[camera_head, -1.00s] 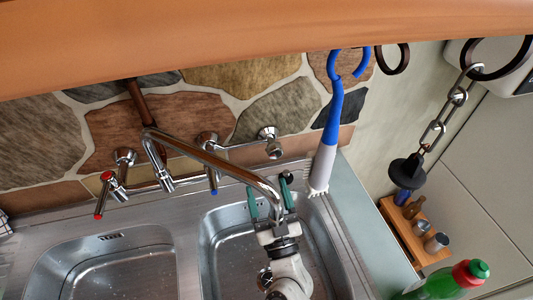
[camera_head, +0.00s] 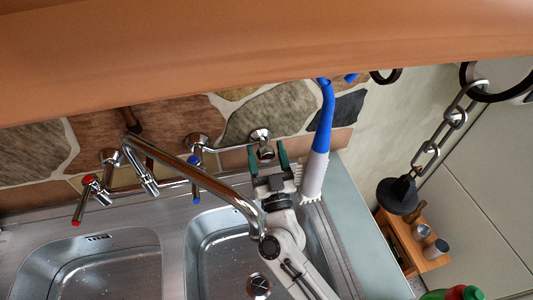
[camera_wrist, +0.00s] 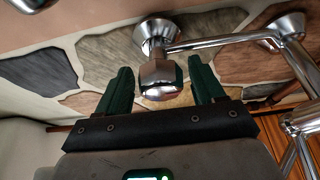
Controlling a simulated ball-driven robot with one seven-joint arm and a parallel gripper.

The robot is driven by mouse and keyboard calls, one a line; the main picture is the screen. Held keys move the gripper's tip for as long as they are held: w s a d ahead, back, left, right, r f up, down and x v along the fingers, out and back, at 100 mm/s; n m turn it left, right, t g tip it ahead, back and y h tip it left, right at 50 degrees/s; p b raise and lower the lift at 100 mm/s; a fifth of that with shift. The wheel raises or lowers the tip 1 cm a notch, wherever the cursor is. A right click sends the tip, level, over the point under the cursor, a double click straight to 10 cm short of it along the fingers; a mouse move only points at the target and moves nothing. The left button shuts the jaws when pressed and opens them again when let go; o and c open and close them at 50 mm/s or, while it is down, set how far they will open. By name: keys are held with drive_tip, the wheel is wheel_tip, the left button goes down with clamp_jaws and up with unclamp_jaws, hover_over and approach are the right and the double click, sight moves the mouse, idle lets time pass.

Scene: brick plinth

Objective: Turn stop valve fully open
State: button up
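The stop valve (camera_head: 263,144) is a chrome fitting on the stone wall at the right end of a chrome pipe. In the wrist view the stop valve (camera_wrist: 158,74) shows its round flange, body and knob. My gripper (camera_head: 267,158) is open below the valve in the head view, with its two green fingers apart. In the wrist view my gripper (camera_wrist: 162,76) has one finger on each side of the valve's knob, with gaps and no visible contact. How deep the knob sits between the fingers I cannot tell.
A chrome mixer tap with a red handle (camera_head: 82,203), a blue handle (camera_head: 195,187) and a long spout (camera_head: 190,168) stands left. A blue and white brush (camera_head: 321,135) hangs close right of my gripper. The sink (camera_head: 90,268) lies below. A black plunger (camera_head: 400,195) hangs further right.

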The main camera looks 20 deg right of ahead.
drive_tip(key=c, duration=0.8)
drive_tip(key=shift+c, duration=0.2)
drive_tip(key=shift+m+h+p, duration=0.3)
drive_tip(key=shift+m+h, duration=0.1)
drive_tip(key=shift+m, duration=0.1)
drive_tip(key=m+h+p, duration=0.1)
drive_tip(key=m, duration=0.1)
drive_tip(key=m+g+h+p, duration=0.1)
drive_tip(key=m, duration=0.2)
drive_tip(key=shift+r+m+h, duration=0.15)
drive_tip(key=shift+m+h, duration=0.15)
drive_tip(key=m+g+h, duration=0.1)
drive_tip(key=m, duration=0.1)
drive_tip(key=m+p, duration=0.1)
drive_tip(key=m, duration=0.2)
drive_tip(key=shift+g+h+p, duration=0.3)
drive_tip(key=shift+g+h, duration=0.1)
drive_tip(key=m+g, duration=0.1)
drive_tip(key=m, duration=0.2)
drive_tip(key=m+g+h, duration=0.1)
drive_tip(key=m, duration=0.2)
drive_tip(key=m+g, duration=0.1)
drive_tip(key=m, duration=0.1)
drive_tip(key=m+g, duration=0.1)
drive_tip(key=m, duration=0.1)
drive_tip(key=shift+f+m, duration=0.2)
drive_tip(key=shift+m, duration=0.1)
drive_tip(key=shift+s+m, duration=0.1)
drive_tip(key=shift+m, duration=0.2)
